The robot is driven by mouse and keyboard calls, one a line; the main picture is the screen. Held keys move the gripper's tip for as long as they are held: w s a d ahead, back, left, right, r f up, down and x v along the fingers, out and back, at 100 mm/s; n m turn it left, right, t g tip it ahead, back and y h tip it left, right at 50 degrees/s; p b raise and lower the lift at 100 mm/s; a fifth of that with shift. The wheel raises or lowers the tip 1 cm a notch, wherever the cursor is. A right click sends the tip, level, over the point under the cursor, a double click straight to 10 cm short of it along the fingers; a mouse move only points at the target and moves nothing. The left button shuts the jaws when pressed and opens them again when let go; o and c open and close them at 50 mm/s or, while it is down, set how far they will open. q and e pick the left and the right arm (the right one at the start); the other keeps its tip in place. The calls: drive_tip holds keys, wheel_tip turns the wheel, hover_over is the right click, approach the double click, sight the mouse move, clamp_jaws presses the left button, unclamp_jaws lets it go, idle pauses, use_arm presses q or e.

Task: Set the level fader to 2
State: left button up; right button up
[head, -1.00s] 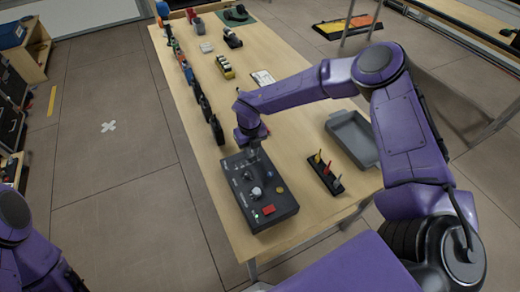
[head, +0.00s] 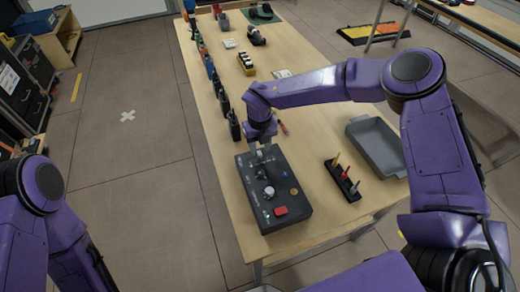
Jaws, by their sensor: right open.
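A dark control box (head: 298,212) lies near the front left end of the wooden table. Its top carries a pale knob (head: 269,192), a yellow round button (head: 294,191) and a red square button (head: 281,211). Small light marks run along its left side. My right gripper (head: 264,156) points down over the far end of the box, its jaws open. The jaws cover part of the panel there. I cannot make out the level fader or its setting, nor whether the fingers touch anything. My left arm shows at the lower left; its gripper is out of view.
A grey tray (head: 392,163) and a black rack (head: 348,190) with coloured upright tools stand right of the box. Dark items (head: 234,126) line the table's left edge beyond it. A red-handled tool (head: 284,128) lies just behind my right gripper. Bare tabletop surrounds the box's right side.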

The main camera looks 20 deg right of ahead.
sight(260, 152)
wheel_tip(260, 152, up, 8)
drive_tip(key=b, duration=0.2)
drive_tip(key=shift+r, duration=0.25)
